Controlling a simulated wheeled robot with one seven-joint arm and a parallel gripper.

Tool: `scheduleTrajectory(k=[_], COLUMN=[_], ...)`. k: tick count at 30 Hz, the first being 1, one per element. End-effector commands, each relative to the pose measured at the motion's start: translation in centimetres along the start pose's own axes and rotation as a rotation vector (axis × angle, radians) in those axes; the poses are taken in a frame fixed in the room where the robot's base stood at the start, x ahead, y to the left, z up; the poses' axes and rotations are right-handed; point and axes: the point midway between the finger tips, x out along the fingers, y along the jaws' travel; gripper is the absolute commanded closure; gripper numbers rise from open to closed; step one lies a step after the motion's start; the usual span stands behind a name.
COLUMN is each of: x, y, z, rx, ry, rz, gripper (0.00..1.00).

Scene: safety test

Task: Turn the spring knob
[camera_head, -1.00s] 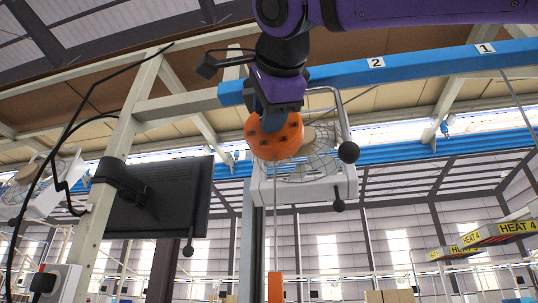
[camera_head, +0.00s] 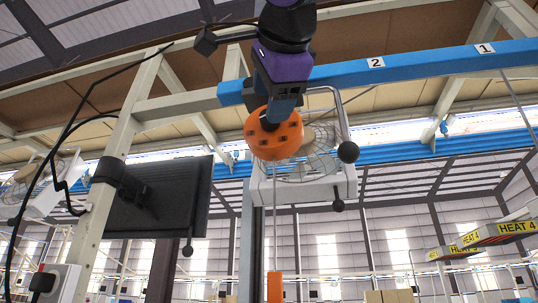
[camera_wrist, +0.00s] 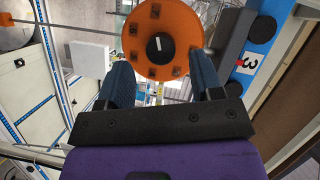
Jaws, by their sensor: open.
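The round orange knob (camera_head: 273,138) has dark square holes around its rim and sits in front of a white-framed fan unit. In the wrist view the knob (camera_wrist: 160,22) shows as an orange disc with a dark centre bearing a white mark. My gripper (camera_head: 280,112) is at the knob's upper edge in the head view. In the wrist view my gripper (camera_wrist: 162,70) is open, its two blue fingers apart with the tips near the disc's lower edge. Nothing is held between them. Whether the fingers touch the knob I cannot tell.
A blue beam (camera_head: 400,66) with number labels runs behind my arm. The fan unit (camera_head: 305,187) has black ball-ended levers. A dark panel (camera_head: 165,195) stands left on a pale post (camera_head: 117,145). An orange piece (camera_head: 275,287) is below on a thin rod.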

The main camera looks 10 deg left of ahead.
Motion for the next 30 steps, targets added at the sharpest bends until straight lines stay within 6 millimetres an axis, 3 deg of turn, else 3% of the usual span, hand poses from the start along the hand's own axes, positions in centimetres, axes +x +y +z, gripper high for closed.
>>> scheduleTrajectory(k=[6,12,30], x=[-4.2,-6.6,-7.3], y=[0.0,0.0,0.0], z=[-0.1,-0.1,0.0], rx=[0.0,0.001,0.0], ry=[0.002,0.002,0.0], rz=[-0.002,0.0,0.0], gripper=[0.4,0.4,0.4])
